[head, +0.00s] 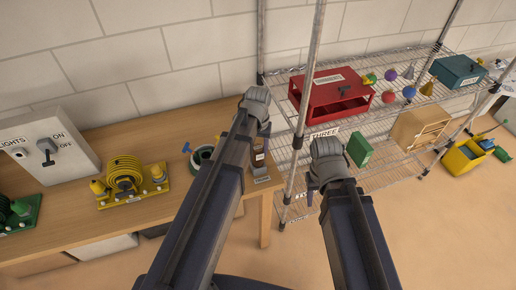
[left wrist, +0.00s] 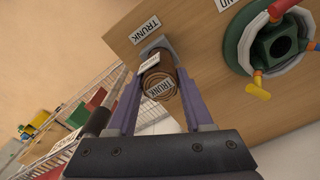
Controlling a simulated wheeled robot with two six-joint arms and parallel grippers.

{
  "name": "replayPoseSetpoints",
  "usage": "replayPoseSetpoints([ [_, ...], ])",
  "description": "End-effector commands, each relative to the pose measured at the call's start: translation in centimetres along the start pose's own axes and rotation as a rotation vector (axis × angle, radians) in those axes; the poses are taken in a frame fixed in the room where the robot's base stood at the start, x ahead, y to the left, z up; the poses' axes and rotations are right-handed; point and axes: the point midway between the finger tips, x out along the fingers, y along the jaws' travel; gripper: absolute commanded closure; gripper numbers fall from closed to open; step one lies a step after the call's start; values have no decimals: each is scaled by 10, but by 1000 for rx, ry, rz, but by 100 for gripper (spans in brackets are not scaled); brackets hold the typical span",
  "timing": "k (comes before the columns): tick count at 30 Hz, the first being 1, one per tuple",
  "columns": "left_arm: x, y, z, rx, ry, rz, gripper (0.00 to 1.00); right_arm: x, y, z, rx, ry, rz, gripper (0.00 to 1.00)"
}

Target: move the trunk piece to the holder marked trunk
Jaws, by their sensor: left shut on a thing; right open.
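The trunk piece (left wrist: 160,88) is a brown round piece with a ringed end and a TRUNK label. It sits between the fingers of my left gripper (left wrist: 157,95), which is shut on it. A grey holder (left wrist: 158,47) lies just beyond the piece, beside a TRUNK label (left wrist: 146,28) on the wooden table. I cannot tell whether the piece touches the holder. In the head view, my left gripper (head: 259,146) is at the table's right end, and the arm partly hides the piece. My right gripper (head: 318,182) is open near the wire shelf; its fingertips are mostly hidden.
The table (head: 150,215) carries a yellow coil device (head: 125,178), a light switch box (head: 45,145) and a green ring (left wrist: 243,45) beside the holder. A shelf post (head: 303,110) stands between my arms. The wire shelf holds a red box (head: 330,90) and a green box (head: 359,150).

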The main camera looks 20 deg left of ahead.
Motion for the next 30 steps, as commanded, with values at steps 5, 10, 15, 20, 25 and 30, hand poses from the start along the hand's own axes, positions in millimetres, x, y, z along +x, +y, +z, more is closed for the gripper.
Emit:
replayPoseSetpoints([
  [5, 5, 0, 0, 0, 0, 0, 100, 5, 0, 0, 0, 0, 0, 50],
  [10, 4, 0, 0, 0, 0, 0, 30, 4, 0, 0, 0, 0, 0, 50],
  [15, 4, 0, 0, 0, 0, 0, 14, 4, 0, 0, 0, 0, 0, 50],
  [20, 4, 0, 0, 0, 0, 0, 14, 4, 0, 0, 0, 0, 0, 50],
  [25, 1, 0, 0, 0, 0, 0, 14, 1, 0, 0, 0, 0, 0, 50],
  [30, -10, 0, 0, 0, 0, 0, 14, -10, 1, 1, 0, 0, 0, 50],
])
